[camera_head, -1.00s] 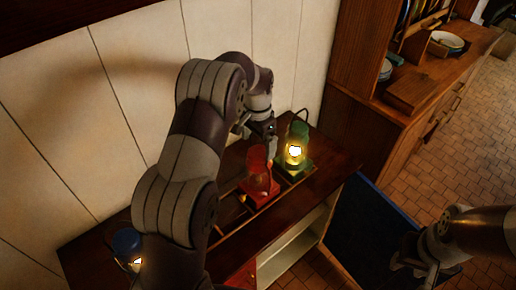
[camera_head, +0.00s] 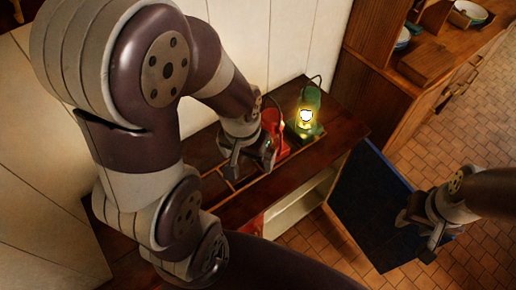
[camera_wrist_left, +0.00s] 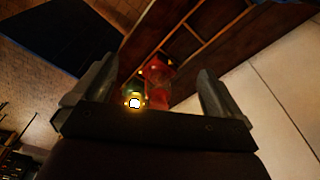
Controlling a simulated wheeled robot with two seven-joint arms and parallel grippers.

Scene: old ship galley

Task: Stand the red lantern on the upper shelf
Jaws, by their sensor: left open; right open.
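The red lantern (camera_head: 273,124) stands on the dark wooden cabinet top (camera_head: 330,128), partly hidden behind my left gripper. My left gripper (camera_head: 252,163) is open at the near left side of the lantern. In the left wrist view the red lantern (camera_wrist_left: 158,82) shows between the two spread fingers (camera_wrist_left: 157,68), with a gap on each side; I cannot tell how deep it sits between them. A pale compartment (camera_head: 292,212) shows in the cabinet's open front; I cannot tell which shelf it is. My right gripper (camera_head: 420,232) is open and empty, before the blue panel.
A lit green lantern (camera_head: 306,122) stands close behind the red one, to the right. Low wooden rails (camera_head: 228,172) divide the cabinet top. An open blue door panel (camera_head: 375,205) stands at the front right. A wooden dresser (camera_head: 400,95) is beyond it.

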